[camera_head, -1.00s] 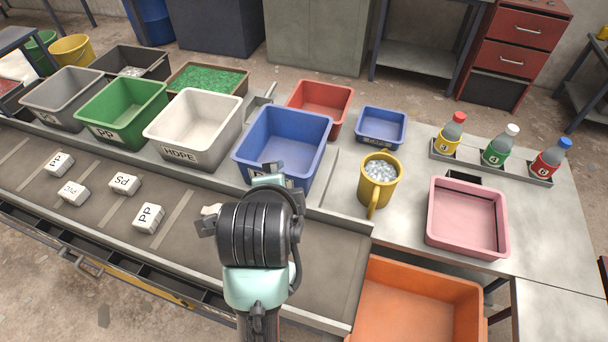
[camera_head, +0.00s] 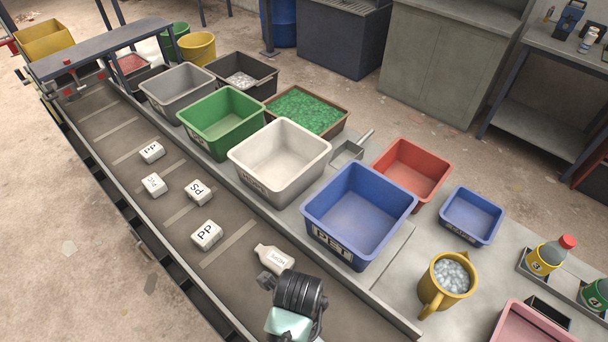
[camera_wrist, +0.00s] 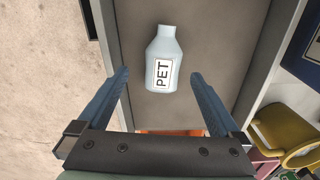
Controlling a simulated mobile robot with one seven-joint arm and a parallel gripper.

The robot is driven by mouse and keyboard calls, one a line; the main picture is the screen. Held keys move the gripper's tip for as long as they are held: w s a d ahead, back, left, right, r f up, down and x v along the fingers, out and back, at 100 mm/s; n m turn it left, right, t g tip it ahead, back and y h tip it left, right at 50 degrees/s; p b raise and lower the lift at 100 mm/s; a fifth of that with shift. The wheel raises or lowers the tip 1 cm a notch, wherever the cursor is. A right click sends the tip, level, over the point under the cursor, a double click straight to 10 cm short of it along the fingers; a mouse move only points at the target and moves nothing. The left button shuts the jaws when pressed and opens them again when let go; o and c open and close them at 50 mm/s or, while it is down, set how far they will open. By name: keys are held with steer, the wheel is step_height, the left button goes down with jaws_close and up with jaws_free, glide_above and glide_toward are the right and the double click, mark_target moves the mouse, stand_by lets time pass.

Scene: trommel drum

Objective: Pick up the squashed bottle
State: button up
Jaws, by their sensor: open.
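The squashed bottle (camera_head: 274,259) is a pale, flat-looking bottle lying on the grey conveyor belt (camera_head: 232,270), beside the blue PET bin. In the wrist view the bottle (camera_wrist: 162,58) shows its neck pointing up in the picture and a white label reading PET. My gripper (camera_wrist: 160,74) is open and empty. Its two fingers stand left and right of the bottle's lower part in the picture, with gaps on both sides; I cannot tell its height above the belt. In the head view my wrist covers the fingers.
White blocks, including one marked PP (camera_head: 207,235), lie on the belt to the left. The blue PET bin (camera_head: 339,242), white bin (camera_head: 262,186) and green bin (camera_head: 205,138) stand along the belt's far side. A yellow mug (camera_head: 431,294) of clear pieces stands right.

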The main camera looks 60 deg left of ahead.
steer(key=shift+w+a+f+p, duration=0.1)
steer(key=shift+f+p, duration=0.15)
steer(key=shift+f, duration=1.15)
steer(key=shift+w+a+f+p, duration=0.1)
steer(key=shift+f+p, duration=0.1)
steer(key=shift+f, duration=1.15)
steer(key=c, duration=1.3)
